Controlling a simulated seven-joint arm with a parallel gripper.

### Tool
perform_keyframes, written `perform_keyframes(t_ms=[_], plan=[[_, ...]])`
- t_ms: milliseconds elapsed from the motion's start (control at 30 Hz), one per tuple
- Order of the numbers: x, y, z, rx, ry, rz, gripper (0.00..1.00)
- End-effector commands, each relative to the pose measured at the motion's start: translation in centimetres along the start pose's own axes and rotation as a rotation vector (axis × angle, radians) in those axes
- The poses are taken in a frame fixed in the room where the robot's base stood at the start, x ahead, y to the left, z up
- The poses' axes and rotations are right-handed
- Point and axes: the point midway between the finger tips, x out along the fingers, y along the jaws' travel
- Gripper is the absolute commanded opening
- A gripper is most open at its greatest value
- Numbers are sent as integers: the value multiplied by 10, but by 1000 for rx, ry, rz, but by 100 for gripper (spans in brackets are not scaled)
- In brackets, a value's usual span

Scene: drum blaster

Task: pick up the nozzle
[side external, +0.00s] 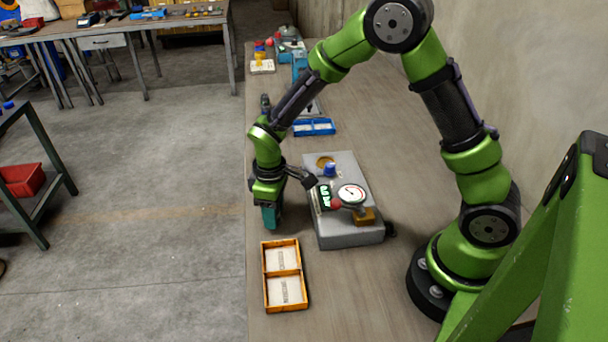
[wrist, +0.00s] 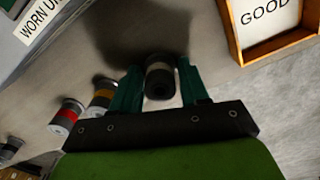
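A dark cylindrical nozzle with a pale band (wrist: 160,78) sits between the two green fingers of my gripper (wrist: 160,88) in the wrist view. The fingers are close along both its sides; whether they press on it cannot be told. A darker one (wrist: 9,149) is at the lower left. In the side external view my gripper (side external: 271,217) points down, low over the bench's left side; the nozzle there is hidden.
An orange two-part tray (side external: 283,273) lies in front of my gripper; its "GOOD" compartment (wrist: 268,28) shows in the wrist view. A grey box with a gauge (side external: 349,232) stands to the right. A blue tray (side external: 313,127) is farther back. The bench's left edge is close.

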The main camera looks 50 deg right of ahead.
Motion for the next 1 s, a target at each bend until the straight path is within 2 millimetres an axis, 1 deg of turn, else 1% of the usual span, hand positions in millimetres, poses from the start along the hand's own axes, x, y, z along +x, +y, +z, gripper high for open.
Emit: perform_keyframes(t_ms=[33, 267, 533, 633, 767, 900, 1000], plan=[[0, 0, 0, 0, 0, 0, 36], [0, 0, 0, 0, 0, 0, 1], [-2, 0, 0, 0, 2, 0, 0], [-9, 0, -1, 0, 3, 0, 0], [-32, 0, -1, 0, 7, 1, 0], [-62, 0, -2, 0, 7, 2, 0], [-80, 0, -1, 1, 6, 1, 0]])
